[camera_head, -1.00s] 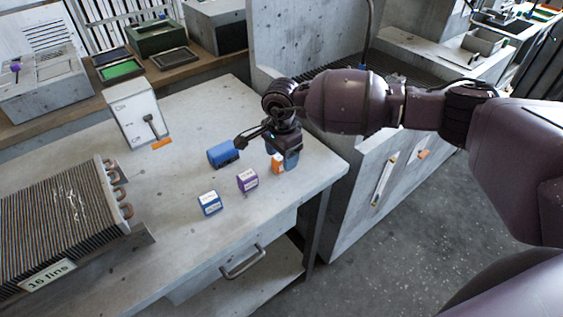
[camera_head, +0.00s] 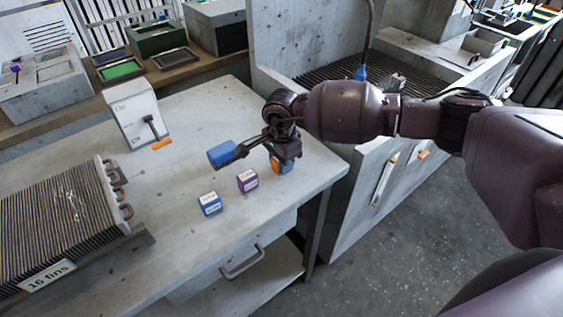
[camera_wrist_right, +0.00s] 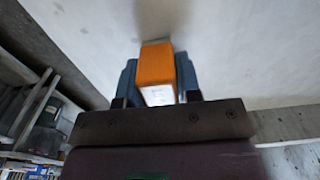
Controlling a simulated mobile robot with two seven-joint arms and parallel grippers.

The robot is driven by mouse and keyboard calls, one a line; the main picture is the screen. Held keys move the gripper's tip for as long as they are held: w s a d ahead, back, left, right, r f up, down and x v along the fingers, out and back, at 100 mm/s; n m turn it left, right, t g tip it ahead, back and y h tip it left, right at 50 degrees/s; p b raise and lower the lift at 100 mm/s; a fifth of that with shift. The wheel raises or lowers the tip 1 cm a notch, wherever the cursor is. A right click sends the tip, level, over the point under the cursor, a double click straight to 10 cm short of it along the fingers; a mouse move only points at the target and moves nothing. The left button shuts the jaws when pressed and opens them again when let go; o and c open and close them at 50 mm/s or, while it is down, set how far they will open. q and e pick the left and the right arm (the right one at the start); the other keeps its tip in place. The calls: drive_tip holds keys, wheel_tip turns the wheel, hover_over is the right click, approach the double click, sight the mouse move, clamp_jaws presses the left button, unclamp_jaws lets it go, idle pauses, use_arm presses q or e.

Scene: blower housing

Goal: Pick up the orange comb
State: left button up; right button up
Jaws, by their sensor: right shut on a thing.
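The orange comb, a small orange block with a white label face, shows in the right wrist view (camera_wrist_right: 157,66) between two blue fingers. In the head view the orange comb (camera_head: 276,167) is partly hidden by my right gripper (camera_head: 283,165), at the right part of the grey table. My right gripper is shut on the comb, with one finger against each side. Whether the comb touches the table is hard to tell. My left gripper is not in view.
On the table (camera_head: 185,228), a purple block (camera_head: 247,181) and a blue labelled block (camera_head: 210,204) stand left of the gripper. A larger blue block (camera_head: 222,153) lies farther left and back. A white sign (camera_head: 135,112) and a finned coil (camera_head: 65,222) stand at the left.

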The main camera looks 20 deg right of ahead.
wheel_tip(320, 180, up, 20)
idle(0.5)
